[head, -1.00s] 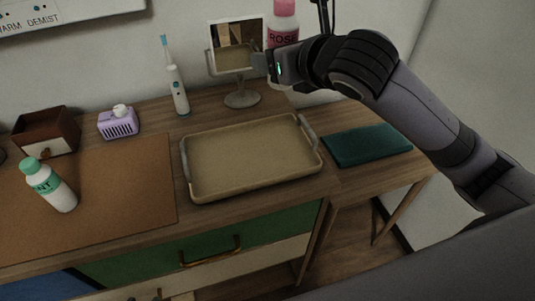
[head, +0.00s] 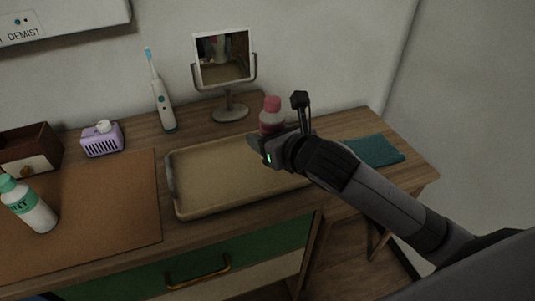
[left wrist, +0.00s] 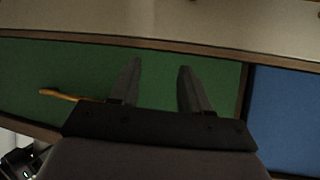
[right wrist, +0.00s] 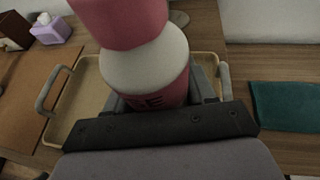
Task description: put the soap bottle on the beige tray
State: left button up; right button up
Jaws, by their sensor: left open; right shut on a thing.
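A white and green bottle (head: 30,205) stands on the brown mat (head: 110,200) at left. A toothbrush (head: 162,105), a mirror (head: 229,112) and a purple tissue box (head: 102,140) stand along the back. A teal cloth (head: 375,151) lies right of the tray.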

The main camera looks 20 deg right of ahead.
jog(key=shift+f+b, duration=0.35)
jog(key=shift+f, duration=1.9)
jog(key=shift+f, duration=0.15)
jog(key=o, duration=1.2)
jog(key=shift+s, duration=0.1)
jog(key=v, duration=1.2)
jog(key=shift+p, duration=0.35)
